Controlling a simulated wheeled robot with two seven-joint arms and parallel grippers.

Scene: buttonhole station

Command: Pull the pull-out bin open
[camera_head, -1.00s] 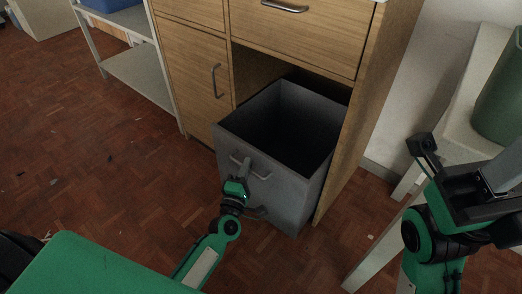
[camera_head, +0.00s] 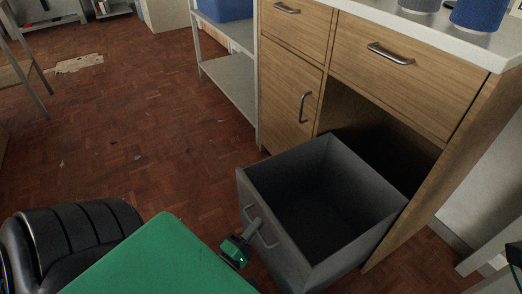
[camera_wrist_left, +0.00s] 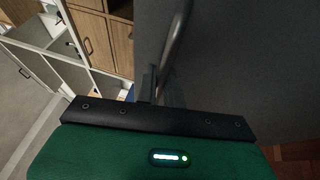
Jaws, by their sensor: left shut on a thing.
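The pull-out bin (camera_head: 290,262) is a dark grey open-topped box at the bottom of the wooden cabinet. It stands well out of its bay, and its inside looks empty. Its front carries a metal bar handle (camera_head: 268,239). My left gripper (camera_head: 255,227) is shut on this handle at the bin's front. In the left wrist view the bar handle (camera_wrist_left: 178,38) runs up from between the fingers (camera_wrist_left: 155,84), close against the grey front. The lower front of the bin is cut off by the picture edge. My right gripper cannot be made out.
The wooden cabinet (camera_head: 290,95) has drawers above and a door to the left of the bay. A blue container (camera_head: 478,14) stands on its worktop. A metal shelf unit (camera_head: 228,80) stands left of the cabinet.

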